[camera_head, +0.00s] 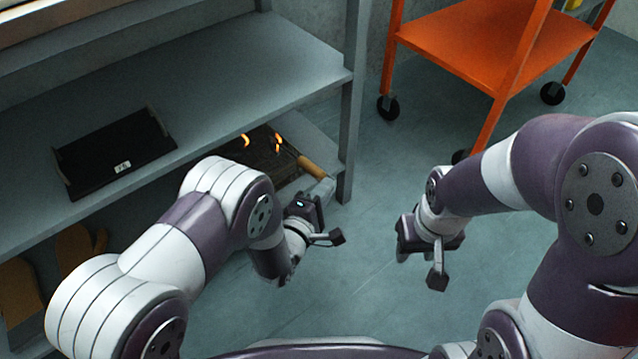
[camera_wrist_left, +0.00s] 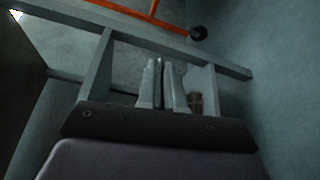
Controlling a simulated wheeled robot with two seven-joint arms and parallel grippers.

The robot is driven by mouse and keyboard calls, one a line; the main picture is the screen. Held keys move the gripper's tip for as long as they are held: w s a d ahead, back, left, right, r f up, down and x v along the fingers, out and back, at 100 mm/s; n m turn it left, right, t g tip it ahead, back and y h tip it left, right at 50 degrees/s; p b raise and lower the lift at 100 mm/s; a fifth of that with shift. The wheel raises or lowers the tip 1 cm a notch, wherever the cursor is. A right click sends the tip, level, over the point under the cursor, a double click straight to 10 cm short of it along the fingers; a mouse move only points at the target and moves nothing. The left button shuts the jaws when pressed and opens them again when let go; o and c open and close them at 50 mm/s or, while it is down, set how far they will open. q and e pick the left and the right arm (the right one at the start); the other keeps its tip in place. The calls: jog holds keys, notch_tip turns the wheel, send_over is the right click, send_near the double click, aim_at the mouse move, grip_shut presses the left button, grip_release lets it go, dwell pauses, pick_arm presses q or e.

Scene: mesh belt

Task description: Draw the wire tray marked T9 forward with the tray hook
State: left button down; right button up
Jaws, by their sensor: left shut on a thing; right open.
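The tray hook (camera_head: 312,167) shows a tan handle and a thin shaft running up-left. My left gripper (camera_head: 324,187) is shut on the handle's near end, beside the shelf post. In the left wrist view its fingers (camera_wrist_left: 163,85) stand close together, and what they hold is not clear. A dark tray (camera_head: 245,160) with orange glowing spots lies on the lower level, partly behind the shelf edge and my left arm. I cannot tell whether the hook touches it, and no T9 mark is readable. My right gripper (camera_head: 432,255) is open and empty above the floor.
A black tray (camera_head: 105,158) with a small unreadable white tag sits on the upper shelf (camera_head: 230,80). A shelf post (camera_head: 350,110) stands beside the hook. An orange cart (camera_head: 480,45) stands behind; the floor between is clear.

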pick_arm(q)
jog(key=s+d+p, duration=0.1)
jog(key=s+d, duration=0.5)
jog(key=s, duration=0.2)
dwell(0.5)
